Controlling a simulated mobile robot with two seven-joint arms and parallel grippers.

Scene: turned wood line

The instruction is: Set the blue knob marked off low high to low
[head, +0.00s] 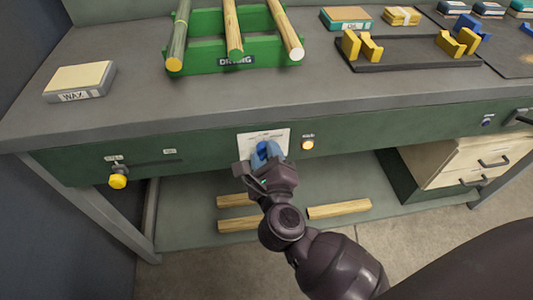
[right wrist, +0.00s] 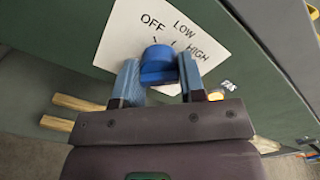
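The blue knob (right wrist: 158,62) sits on a white plate (right wrist: 125,30) marked OFF, LOW and HIGH, shown in the right wrist view. My right gripper (right wrist: 160,78) is at the knob, one blue finger on each side, and looks closed against its sides. Which mark the knob points at is hard to tell. In the head view the white plate (head: 280,134) is on the bench's green front panel, and my right gripper (head: 266,155) covers most of the knob. My left gripper is not in view.
A lit button (head: 307,144) is just right of the plate. A yellow knob (head: 118,181) on a slider is at the left. The bench top holds a green drying rack (head: 205,57) with rods and a WAX block (head: 80,80). Drawers (head: 465,160) stand below right.

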